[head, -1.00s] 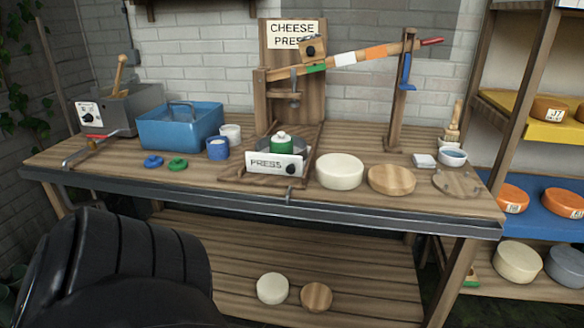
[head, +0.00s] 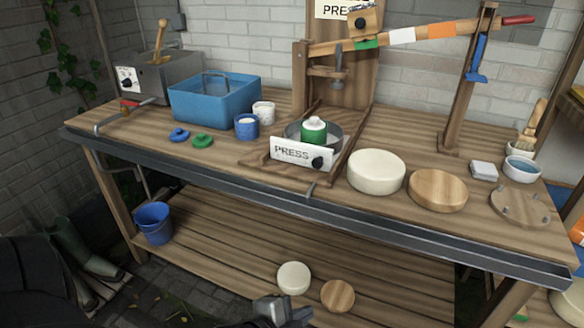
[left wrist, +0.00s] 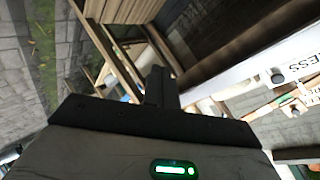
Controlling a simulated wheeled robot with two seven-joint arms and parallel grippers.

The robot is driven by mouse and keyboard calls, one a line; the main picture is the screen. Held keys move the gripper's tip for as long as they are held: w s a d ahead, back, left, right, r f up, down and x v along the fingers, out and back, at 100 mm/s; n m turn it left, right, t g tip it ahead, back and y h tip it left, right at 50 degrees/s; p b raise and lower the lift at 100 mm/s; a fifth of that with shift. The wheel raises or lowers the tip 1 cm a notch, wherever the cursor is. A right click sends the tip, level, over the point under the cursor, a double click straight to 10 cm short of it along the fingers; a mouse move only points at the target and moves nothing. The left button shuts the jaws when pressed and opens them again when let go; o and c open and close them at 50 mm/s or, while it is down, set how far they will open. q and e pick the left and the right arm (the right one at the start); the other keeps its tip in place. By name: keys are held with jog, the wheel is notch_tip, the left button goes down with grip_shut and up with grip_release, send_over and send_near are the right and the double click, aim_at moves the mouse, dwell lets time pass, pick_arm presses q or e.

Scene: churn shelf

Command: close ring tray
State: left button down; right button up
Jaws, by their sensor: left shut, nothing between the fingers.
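The ring tray (head: 303,154) has a white front marked PRESS with a black knob (head: 318,162). It sits on the bench between wooden rails, forward of the press post. A grey ring in it surrounds a green and white piece (head: 314,130). The tray front also shows at the right of the left wrist view (left wrist: 300,55), tilted, with its knob (left wrist: 278,78). My left gripper (head: 288,312) is low at the bottom edge of the head view, below and in front of the bench, apart from the tray. Its fingers (left wrist: 155,84) are shut and empty. My right gripper is not in view.
A white round (head: 376,171) and a wooden disc (head: 437,190) lie right of the tray. Blue and green rings (head: 202,140) and a blue cup (head: 246,126) lie left. The bench's grey front edge (head: 330,213) runs between my gripper and the tray.

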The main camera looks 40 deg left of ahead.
pick_arm(q)
jog(key=w+a+r+m+t+y, duration=0.2)
jog(key=w+a+r+m, duration=0.4)
jog(key=m, duration=0.5)
jog(key=m+t+y, duration=0.2)
jog(key=m+t, duration=0.2)
jog(key=m, duration=0.7)
send_near(315, 165)
jog(key=w, duration=0.4)
jog(key=w+a, duration=0.1)
jog(key=w, duration=0.1)
jog(key=shift+w, duration=0.4)
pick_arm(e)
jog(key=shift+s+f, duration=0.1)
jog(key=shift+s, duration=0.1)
